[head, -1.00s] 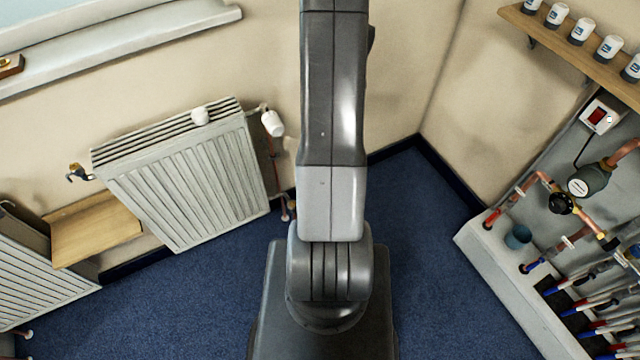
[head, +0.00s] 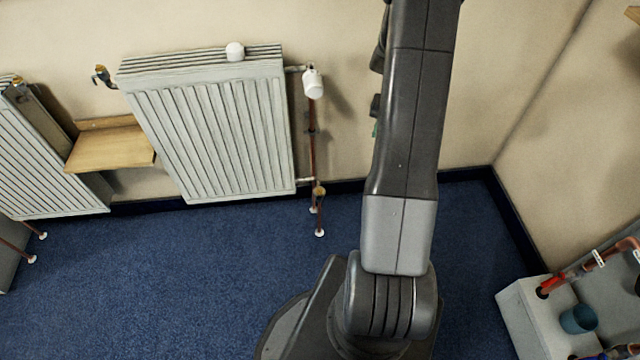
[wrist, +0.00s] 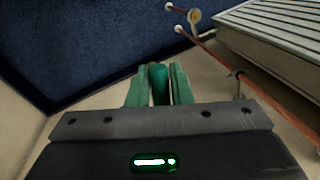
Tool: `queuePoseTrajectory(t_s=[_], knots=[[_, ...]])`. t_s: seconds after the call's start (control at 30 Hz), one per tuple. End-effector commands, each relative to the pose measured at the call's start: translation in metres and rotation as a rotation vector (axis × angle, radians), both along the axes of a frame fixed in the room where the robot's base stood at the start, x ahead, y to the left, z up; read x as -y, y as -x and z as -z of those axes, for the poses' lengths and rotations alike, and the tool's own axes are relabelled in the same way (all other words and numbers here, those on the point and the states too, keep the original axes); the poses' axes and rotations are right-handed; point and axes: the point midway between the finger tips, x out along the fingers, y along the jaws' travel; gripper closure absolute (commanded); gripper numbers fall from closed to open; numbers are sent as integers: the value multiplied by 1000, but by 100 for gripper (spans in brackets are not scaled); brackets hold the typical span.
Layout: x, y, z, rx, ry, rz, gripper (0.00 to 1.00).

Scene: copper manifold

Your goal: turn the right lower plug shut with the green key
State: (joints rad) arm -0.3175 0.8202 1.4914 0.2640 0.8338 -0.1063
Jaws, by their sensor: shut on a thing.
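My gripper (wrist: 157,86) is shut on the green key (wrist: 158,82), which shows as a dark green rounded piece between the two green fingers in the wrist view. In the head view my arm hides most of the gripper; only a small green bit shows at the arm's left edge. A brass fitting (head: 319,190) sits at the lower right corner of the white ribbed radiator (head: 220,135). It also shows in the wrist view (wrist: 194,16), apart from the key. I cannot tell whether this fitting is the right lower plug.
A white valve head (head: 313,82) and copper pipe (head: 312,135) stand at the radiator's right side. A wooden shelf (head: 112,148) and second radiator (head: 45,150) are at left. A pale manifold box (head: 535,318) is at lower right. Blue floor (head: 210,270) lies clear before the radiator.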

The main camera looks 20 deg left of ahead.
Motion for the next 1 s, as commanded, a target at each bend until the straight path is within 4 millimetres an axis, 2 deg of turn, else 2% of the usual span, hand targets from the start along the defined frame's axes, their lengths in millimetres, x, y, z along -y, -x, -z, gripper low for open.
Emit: queuePoseTrajectory(t_s=[0.03, 0.5, 0.8, 0.9, 1.0], knots=[[-11, 1, 28, 1, 0, -19, 100], [-91, 17, 148, 1, 1, -160, 100], [-137, 34, 202, 0, 1, -246, 100], [-156, 43, 207, 1, 1, -280, 100], [-166, 49, 211, 2, 1, -299, 100]])
